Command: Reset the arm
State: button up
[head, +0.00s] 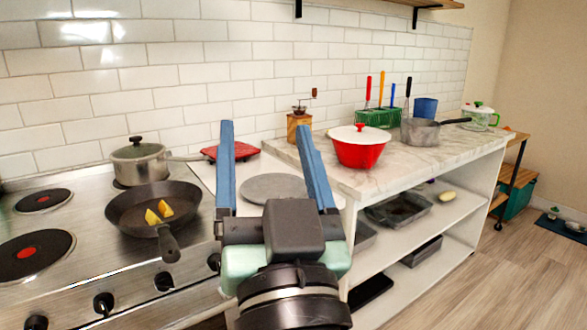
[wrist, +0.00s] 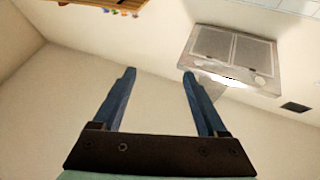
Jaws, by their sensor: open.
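My gripper (head: 266,130) stands in the middle of the head view with its two blue fingers spread apart and pointing up. Nothing is between the fingers. In the wrist view my gripper (wrist: 158,72) is also open and empty. Behind it there are a plain pale wall and a range hood (wrist: 232,55) at upper right. In the head view the gripper appears in front of the gap between the stove and the marble counter, touching nothing that I can see.
A frying pan (head: 130,208) with yellow wedges and a lidded pot (head: 140,165) sit on the stove (head: 85,235) at left. A red pot (head: 360,150) with a white lid and a grey saucepan (head: 418,133) stand on the counter (head: 400,166).

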jog(key=s+d+r+t+h+p, duration=0.2)
jog(key=s+r+t+h, duration=0.35)
jog(key=r, duration=0.85)
notch_tip(320, 180, up, 18)
jog(key=s+g+y+p, duration=0.1)
jog(key=p, duration=1.7)
jog(key=shift+s+d+f, duration=0.15)
jog(key=shift+s, duration=0.1)
